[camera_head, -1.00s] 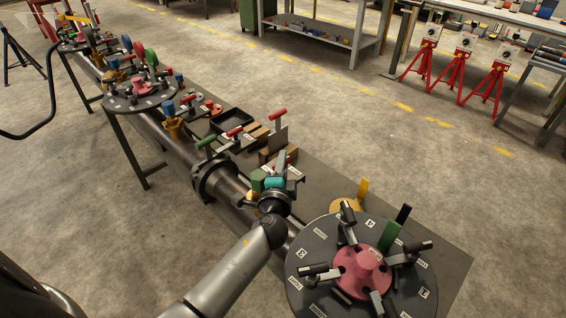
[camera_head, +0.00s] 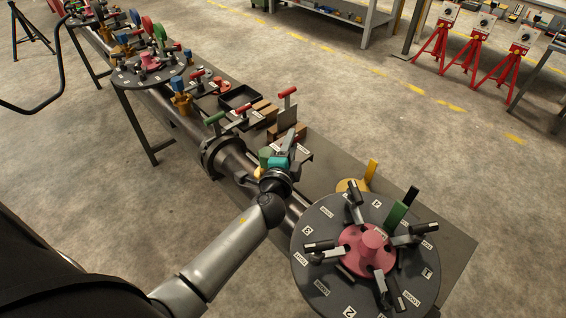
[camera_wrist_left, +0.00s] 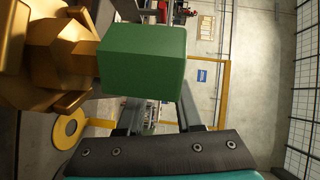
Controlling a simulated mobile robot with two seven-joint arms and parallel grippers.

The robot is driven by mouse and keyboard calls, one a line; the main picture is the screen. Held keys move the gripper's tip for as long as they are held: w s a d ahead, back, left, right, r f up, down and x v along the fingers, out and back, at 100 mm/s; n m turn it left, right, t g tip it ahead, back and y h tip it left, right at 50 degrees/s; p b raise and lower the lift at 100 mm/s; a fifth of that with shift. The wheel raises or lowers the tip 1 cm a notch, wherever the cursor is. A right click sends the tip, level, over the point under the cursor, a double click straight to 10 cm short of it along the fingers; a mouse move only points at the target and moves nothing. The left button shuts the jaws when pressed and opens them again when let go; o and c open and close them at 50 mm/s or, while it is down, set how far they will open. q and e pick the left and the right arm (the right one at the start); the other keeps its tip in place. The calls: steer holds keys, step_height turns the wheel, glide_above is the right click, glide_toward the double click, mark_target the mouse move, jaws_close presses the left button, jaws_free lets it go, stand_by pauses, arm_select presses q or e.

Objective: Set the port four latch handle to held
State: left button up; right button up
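A dark round plate (camera_head: 322,270) with a pink hub (camera_head: 372,245) lies at the lower right of the head view. Several black-tipped latch handles spread around the hub. The handle nearest the numeral 4 is the upper-left one (camera_head: 354,190), pointing away from the hub. Which small state label it meets is too small to tell. My left gripper (camera_head: 289,142) is over the pipe, up and left of the plate and apart from this handle. In the left wrist view its dark fingers (camera_wrist_left: 160,115) stand apart, with a green block (camera_wrist_left: 142,60) close by. My right gripper is out of view.
A yellow tab (camera_head: 371,171) stands behind the plate. A red-topped handle (camera_head: 287,92), a black tray (camera_head: 239,97) and a second round plate (camera_head: 125,77) stand farther along the bench.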

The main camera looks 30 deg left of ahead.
arm_select(q)
steer(key=b+v, duration=0.1)
steer(key=v, duration=1.3)
steer(key=shift+s, duration=0.25)
